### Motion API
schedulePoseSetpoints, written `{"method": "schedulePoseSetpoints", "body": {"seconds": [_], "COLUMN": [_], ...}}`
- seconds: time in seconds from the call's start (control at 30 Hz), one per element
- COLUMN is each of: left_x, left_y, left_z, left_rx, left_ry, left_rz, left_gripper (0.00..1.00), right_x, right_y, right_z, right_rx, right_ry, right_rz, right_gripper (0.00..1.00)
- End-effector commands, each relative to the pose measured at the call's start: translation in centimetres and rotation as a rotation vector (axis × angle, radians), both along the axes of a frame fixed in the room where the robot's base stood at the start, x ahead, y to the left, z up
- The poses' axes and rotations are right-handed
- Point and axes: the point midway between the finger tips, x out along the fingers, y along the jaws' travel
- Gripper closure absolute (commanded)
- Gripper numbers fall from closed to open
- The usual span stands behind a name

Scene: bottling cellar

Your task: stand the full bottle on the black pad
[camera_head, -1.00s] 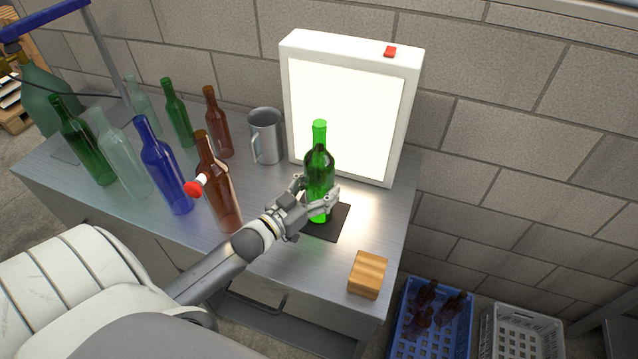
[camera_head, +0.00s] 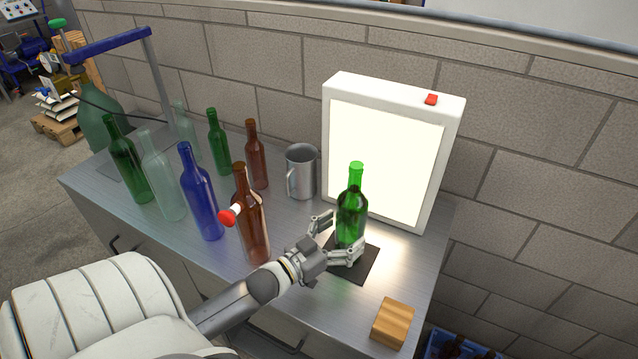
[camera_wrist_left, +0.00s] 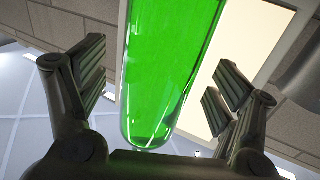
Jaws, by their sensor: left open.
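A green bottle (camera_head: 351,212), dark-filled up to its shoulder, stands upright in front of the lit panel. Its base is over the far part of the black pad (camera_head: 356,267) and appears to rest on it; a finger partly hides the base. My left gripper (camera_head: 335,238) is open, one finger on each side of the lower bottle. In the left wrist view the bottle (camera_wrist_left: 165,70) fills the middle, with visible gaps to the fingers (camera_wrist_left: 155,88) on both sides. My right gripper is not in view.
The lit panel (camera_head: 385,160) stands close behind the bottle. A metal mug (camera_head: 301,172) is left of it. A brown bottle (camera_head: 252,230), a blue bottle (camera_head: 201,205) and several others stand further left. A wooden block (camera_head: 393,323) lies at the front right of the metal bench.

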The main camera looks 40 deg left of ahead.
Motion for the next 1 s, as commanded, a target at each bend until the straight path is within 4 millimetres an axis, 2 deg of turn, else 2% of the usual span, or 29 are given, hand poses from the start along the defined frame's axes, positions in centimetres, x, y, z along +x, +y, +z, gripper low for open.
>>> {"method": "schedulePoseSetpoints", "body": {"seconds": [0.03, 0.3, 0.5, 0.7, 1.0], "left_x": [-1.1, -5.8, -8.2, -9.2, -9.3], "left_y": [0.2, 0.9, 1.3, 1.4, 1.5], "left_z": [-0.2, -0.2, -0.1, 0.0, 0.0], "left_rx": [0.0, 0.001, 0.0, 0.001, 0.001], "left_ry": [0.003, 0.004, 0.002, 0.0, 0.0], "left_rz": [0.0, 0.0, 0.001, 0.0, 0.0], "left_gripper": [0.15, 0.15, 0.15, 0.15, 0.15], "right_x": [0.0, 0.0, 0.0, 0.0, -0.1], "right_y": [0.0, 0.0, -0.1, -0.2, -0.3], "right_z": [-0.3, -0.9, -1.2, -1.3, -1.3], "right_rx": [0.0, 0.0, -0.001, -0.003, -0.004], "right_ry": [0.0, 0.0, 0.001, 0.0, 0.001], "right_rz": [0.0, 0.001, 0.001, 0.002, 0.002], "right_gripper": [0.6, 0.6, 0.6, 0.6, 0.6]}}
